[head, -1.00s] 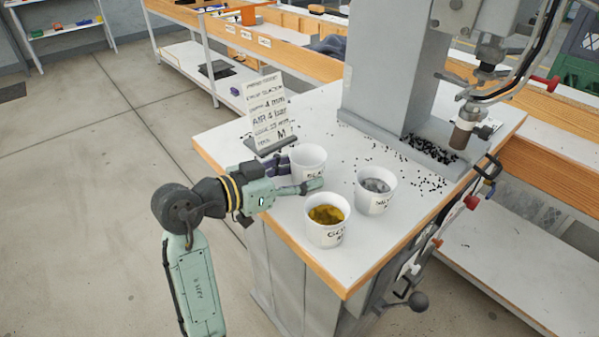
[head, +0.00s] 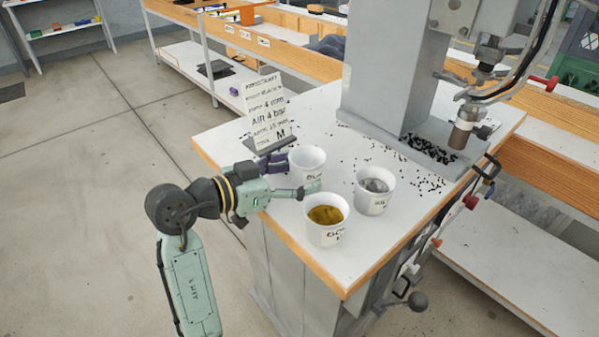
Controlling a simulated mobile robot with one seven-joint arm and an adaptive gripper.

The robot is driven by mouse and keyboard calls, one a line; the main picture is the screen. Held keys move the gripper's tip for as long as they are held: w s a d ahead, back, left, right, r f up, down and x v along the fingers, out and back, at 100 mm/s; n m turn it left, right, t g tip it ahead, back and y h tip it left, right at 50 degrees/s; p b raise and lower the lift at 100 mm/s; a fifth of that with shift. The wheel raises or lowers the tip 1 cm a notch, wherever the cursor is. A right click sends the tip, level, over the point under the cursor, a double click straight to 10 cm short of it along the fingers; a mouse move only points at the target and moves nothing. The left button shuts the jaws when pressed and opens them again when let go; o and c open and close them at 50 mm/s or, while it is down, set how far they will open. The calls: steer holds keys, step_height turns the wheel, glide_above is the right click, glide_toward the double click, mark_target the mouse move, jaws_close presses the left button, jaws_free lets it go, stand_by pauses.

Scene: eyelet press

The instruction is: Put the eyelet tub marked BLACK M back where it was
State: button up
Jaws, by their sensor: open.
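A white tub (head: 308,161) stands upright on the press table, behind the other two tubs. Its label is partly covered by my gripper, so I cannot read it whole; its inside looks white, with no eyelets visible. My gripper (head: 298,174) is open, with one finger on the near side of this tub and the darker one on its far left side. I cannot tell whether the fingers touch it. A tub of gold eyelets (head: 326,233) stands in front, and a tub of silver-grey eyelets (head: 374,203) stands to the right.
A sign card (head: 266,112) in a dark holder stands behind the tub. Loose black eyelets (head: 430,150) lie around the grey press column (head: 385,80). The table top (head: 420,215) is bare at the right front. A lever with a round knob (head: 418,301) sticks out below.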

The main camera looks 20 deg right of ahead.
steer(key=b+v, duration=0.2)
steer(key=v, duration=0.9)
steer(key=shift+a+r, duration=0.1)
steer(key=shift+a, duration=0.05)
